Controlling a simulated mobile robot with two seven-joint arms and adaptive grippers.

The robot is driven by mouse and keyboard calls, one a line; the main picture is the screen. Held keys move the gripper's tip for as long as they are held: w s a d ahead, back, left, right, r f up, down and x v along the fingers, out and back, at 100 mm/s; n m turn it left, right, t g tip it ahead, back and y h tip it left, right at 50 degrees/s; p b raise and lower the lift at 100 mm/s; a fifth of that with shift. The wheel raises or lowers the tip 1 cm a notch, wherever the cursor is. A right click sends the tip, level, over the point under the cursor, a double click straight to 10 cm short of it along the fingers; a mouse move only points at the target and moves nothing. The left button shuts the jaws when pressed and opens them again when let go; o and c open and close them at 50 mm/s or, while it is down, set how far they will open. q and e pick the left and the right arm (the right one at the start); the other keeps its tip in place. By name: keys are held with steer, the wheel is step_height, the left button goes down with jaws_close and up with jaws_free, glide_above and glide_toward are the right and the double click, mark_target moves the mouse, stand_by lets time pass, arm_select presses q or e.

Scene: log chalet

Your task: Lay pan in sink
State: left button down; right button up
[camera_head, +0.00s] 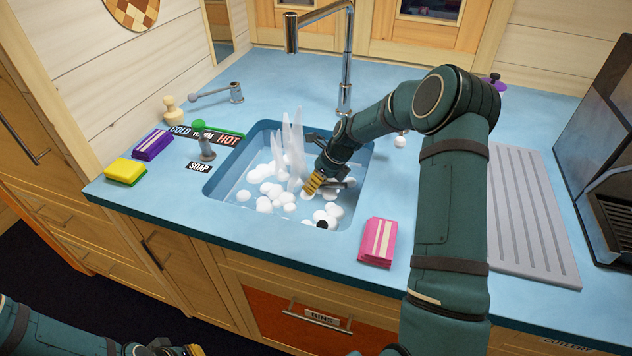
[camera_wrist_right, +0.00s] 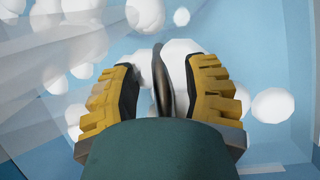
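The sink (camera_head: 232,166) is a blue basin set in the counter, with white foam balls and pale streams inside. My right gripper (camera_head: 312,186) reaches down into it. In the right wrist view its yellow fingers (camera_wrist_right: 163,82) stand apart. A thin dark piece (camera_wrist_right: 161,85), perhaps part of the pan, lies between them with foam around it, and a gap shows beside it. A small dark round patch (camera_head: 322,224) shows among the foam near the sink's front; I cannot tell whether it is the pan. No whole pan is visible. My left gripper (camera_head: 192,350) is partly cut off at the bottom edge.
A tall tap (camera_head: 346,60) stands behind the sink. A ridged drainboard (camera_head: 535,215) and a dark appliance (camera_head: 600,150) are at the right.

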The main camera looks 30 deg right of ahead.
steer(key=v, duration=1.2)
stand_by(0.4)
